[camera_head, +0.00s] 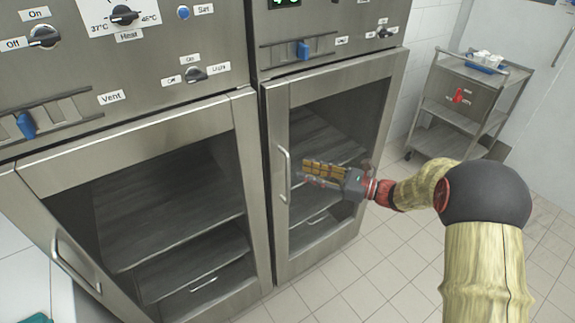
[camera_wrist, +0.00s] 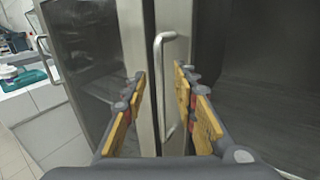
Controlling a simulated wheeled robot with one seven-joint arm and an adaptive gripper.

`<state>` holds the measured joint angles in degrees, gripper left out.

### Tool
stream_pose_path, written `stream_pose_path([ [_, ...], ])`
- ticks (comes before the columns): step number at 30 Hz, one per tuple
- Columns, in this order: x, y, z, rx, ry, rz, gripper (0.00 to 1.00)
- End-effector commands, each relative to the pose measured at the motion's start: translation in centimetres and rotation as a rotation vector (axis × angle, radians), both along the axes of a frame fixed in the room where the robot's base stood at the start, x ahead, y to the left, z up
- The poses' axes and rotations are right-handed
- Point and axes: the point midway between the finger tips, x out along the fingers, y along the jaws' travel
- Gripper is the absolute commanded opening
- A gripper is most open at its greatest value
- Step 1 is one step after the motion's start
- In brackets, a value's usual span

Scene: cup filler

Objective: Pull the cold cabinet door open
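The cold cabinet is the right steel unit, and its glazed door (camera_head: 278,235) appears shut. Its upright bar handle (camera_head: 287,172) is on the left side of the door frame. My gripper (camera_head: 304,172) reaches in from the right, in front of the glass and close to the handle. In the wrist view, my gripper (camera_wrist: 159,74) is open, with its yellow-padded fingers apart. The handle (camera_wrist: 158,95) shows upright between the fingers, with a visible gap on each side. I cannot tell how deep the handle lies between them.
The heated cabinet (camera_head: 130,150) stands on the left, its door handle (camera_head: 75,263) low at the left; that handle shows in the wrist view (camera_wrist: 47,60). A steel cart (camera_head: 462,95) stands at the back right. The tiled floor (camera_head: 385,265) before the cold cabinet is clear.

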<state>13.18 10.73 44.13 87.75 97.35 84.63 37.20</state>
Motion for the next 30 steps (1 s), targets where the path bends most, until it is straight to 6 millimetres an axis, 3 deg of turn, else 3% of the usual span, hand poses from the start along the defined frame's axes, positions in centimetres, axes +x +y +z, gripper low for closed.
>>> stream_pose_path([
  [6,1.2,3.3,-0.2,-0.002,-0.002,0.004,0.28],
  [13,2.3,5.8,-0.2,-0.003,-0.002,0.002,0.28],
  [25,2.5,6.4,-0.1,-0.004,-0.002,0.001,0.28],
  [30,2.5,6.4,-0.1,-0.004,-0.002,0.001,0.18],
])
